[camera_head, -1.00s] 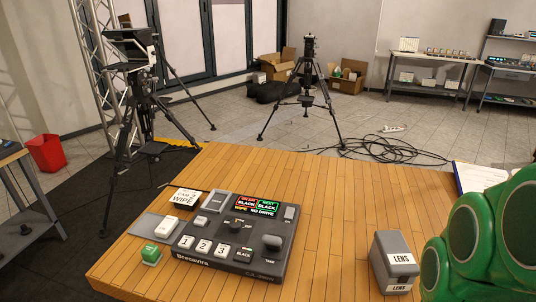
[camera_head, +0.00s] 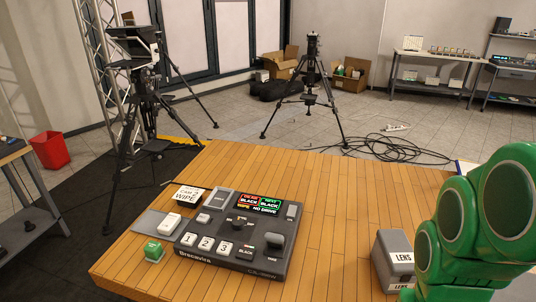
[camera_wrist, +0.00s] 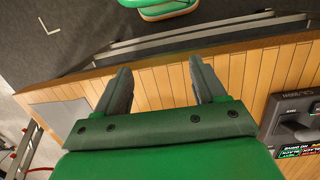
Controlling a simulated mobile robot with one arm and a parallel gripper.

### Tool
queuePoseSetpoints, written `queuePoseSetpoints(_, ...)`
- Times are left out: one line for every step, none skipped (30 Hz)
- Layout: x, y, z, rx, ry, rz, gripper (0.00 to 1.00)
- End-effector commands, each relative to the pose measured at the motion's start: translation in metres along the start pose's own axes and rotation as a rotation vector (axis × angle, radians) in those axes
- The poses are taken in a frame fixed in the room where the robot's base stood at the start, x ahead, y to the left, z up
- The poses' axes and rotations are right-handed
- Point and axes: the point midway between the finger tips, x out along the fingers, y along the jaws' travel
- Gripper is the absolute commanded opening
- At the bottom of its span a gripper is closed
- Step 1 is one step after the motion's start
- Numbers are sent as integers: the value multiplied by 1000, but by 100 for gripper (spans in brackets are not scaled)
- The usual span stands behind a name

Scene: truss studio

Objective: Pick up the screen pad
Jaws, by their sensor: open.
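I cannot tell for certain which item is the screen pad. Candidates lie at the left of the console: a small white block (camera_head: 171,221) on a flat grey plate (camera_head: 149,224), and a small green block (camera_head: 154,251) in front of it. The dark console (camera_head: 216,262) with numbered keys and a lit display stands on the wooden table (camera_head: 325,215). In the wrist view my gripper (camera_wrist: 161,82) is open and empty above the table's planks. The console's corner (camera_wrist: 292,122) shows at the right there. The small blocks are not visible in that view.
A grey lens box (camera_head: 391,255) stands at the right of the table, partly behind my green arm. A CAM 2 WIPE card (camera_head: 187,194) lies at the console's back left. The table between console and lens box is clear. Tripods (camera_head: 310,85) stand beyond.

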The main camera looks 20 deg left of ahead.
Motion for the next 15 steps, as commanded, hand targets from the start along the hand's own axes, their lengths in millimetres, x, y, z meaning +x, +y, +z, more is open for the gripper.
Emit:
queuePoseSetpoints(-3,-2,-13,12,13,18,70)
queuePoseSetpoints(-4,-2,-22,22,23,31,70)
queuePoseSetpoints(-6,-4,-34,38,38,46,70)
queuePoseSetpoints(-7,-5,-43,49,49,57,70)
queuePoseSetpoints(-9,-6,-51,61,61,69,70)
queuePoseSetpoints(-11,-9,-62,76,77,82,70)
queuePoseSetpoints(-12,-11,-70,87,88,93,70)
queuePoseSetpoints(-13,-13,-78,98,99,104,70)
queuePoseSetpoints(-15,-17,-90,113,116,116,70)
queuePoseSetpoints(-17,-20,-98,123,132,126,70)
queuePoseSetpoints(-18,-23,-107,134,147,134,70)
queuePoseSetpoints(-20,-28,-118,148,166,146,70)
queuePoseSetpoints(-21,-31,-126,158,180,156,70)
queuePoseSetpoints(-21,-36,-134,168,194,164,70)
queuePoseSetpoints(-23,-41,-144,182,213,176,70)
